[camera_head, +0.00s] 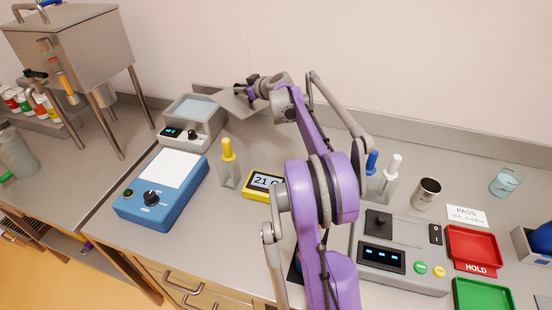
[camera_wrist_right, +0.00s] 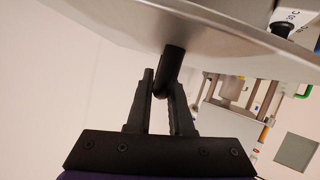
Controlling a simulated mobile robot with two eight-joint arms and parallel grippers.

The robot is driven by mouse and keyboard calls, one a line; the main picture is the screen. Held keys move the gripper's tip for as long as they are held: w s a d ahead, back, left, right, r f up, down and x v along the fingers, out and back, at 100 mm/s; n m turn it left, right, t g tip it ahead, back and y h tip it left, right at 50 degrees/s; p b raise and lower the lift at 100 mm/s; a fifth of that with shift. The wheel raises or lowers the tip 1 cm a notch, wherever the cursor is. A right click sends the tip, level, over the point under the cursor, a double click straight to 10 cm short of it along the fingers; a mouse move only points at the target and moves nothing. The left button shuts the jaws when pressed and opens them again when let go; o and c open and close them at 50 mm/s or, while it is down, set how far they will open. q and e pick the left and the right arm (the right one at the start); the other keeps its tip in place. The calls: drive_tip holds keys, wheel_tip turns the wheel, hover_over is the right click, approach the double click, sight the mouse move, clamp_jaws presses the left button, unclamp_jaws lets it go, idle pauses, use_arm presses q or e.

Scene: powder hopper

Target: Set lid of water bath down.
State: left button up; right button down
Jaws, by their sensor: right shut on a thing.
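The water bath (camera_head: 192,122) is a grey box with a dark display and a black knob, at the back left of the bench. Its top is open and pale blue water shows inside. The lid (camera_head: 240,103) is a flat grey plate just right of the bath, near the back wall. My right gripper (camera_head: 249,90) is shut on the lid's handle. In the right wrist view the lid (camera_wrist_right: 215,32) fills the top and its black handle (camera_wrist_right: 172,68) sits between the fingers (camera_wrist_right: 162,100). I cannot tell whether the lid touches the bench. My left gripper is not in view.
A blue stirrer plate (camera_head: 160,190), a yellow-capped bottle (camera_head: 228,165) and a yellow thermometer (camera_head: 262,184) stand in front of the bath. A steel hopper (camera_head: 75,55) stands left. A metal cup (camera_head: 426,194) and red tray (camera_head: 473,246) are right.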

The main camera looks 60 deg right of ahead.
drive_tip(key=s+a+f+m+g+h+b, duration=0.1)
drive_tip(key=s+f+m+h+b, duration=0.1)
drive_tip(key=s, duration=0.5)
drive_tip(key=s+a+f+m+g+h+b, duration=0.1)
drive_tip(key=s+f, duration=0.2)
drive_tip(key=s, duration=0.5)
drive_tip(key=shift+h, duration=0.3)
wheel_tip(320, 180, down, 5)
drive_tip(key=shift+f+b, duration=0.1)
drive_tip(key=shift+b, duration=0.4)
drive_tip(key=shift+f+b, duration=0.35)
drive_tip(key=shift+f, duration=1.75)
drive_tip(key=shift+f, duration=0.1)
drive_tip(key=c, duration=0.8)
unclamp_jaws()
drive_tip(key=shift+s+a+r, duration=0.1)
drive_tip(key=shift+r, duration=0.1)
drive_tip(key=v, duration=0.7)
drive_tip(key=shift+s+p, duration=0.15)
drive_tip(key=shift+p, duration=0.25)
